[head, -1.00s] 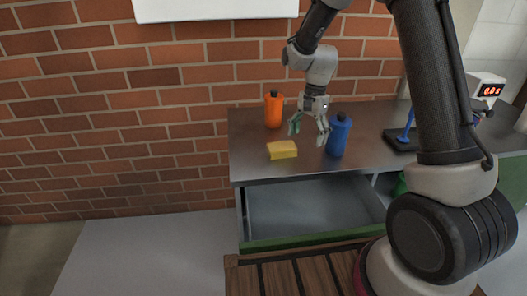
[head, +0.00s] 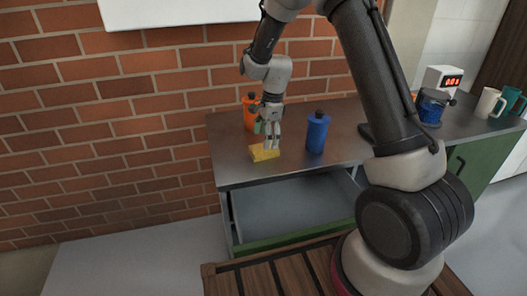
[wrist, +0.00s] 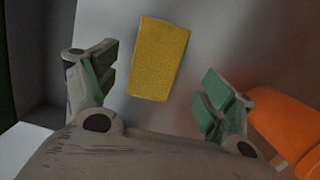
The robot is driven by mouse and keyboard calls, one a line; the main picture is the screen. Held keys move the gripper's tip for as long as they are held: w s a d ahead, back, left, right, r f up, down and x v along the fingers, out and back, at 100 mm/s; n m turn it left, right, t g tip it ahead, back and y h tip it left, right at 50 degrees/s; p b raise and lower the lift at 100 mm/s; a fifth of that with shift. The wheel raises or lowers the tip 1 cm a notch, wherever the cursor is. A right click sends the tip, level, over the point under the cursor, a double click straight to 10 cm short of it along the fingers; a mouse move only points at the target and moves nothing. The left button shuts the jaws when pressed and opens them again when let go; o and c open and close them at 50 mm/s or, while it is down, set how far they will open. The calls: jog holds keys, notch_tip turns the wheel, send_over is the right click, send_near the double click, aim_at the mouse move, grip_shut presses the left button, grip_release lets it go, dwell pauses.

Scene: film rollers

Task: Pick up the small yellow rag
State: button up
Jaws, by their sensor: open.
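The small yellow rag (head: 264,152) lies on the grey metal counter near its front left edge. In the wrist view the rag (wrist: 158,58) is a flat yellow rectangle ahead of my fingers, a little left of centre. My gripper (head: 271,146) is above the counter at the rag's right side in the head view. In the wrist view my gripper (wrist: 160,88) is open, with its green-padded fingers spread apart and nothing held between them. I cannot tell the exact height of the fingers above the rag.
An orange bottle (head: 250,112) stands behind my gripper and a blue bottle (head: 317,132) stands to its right. Below the counter (head: 225,170) a drawer (head: 290,208) is pulled open.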

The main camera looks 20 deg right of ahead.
aim_at(256, 152)
jog(key=f, duration=0.4)
jog(key=shift+s+a, duration=0.25)
jog(key=shift+a, duration=0.1)
jog(key=c, duration=1)
jog(key=shift+c, duration=0.2)
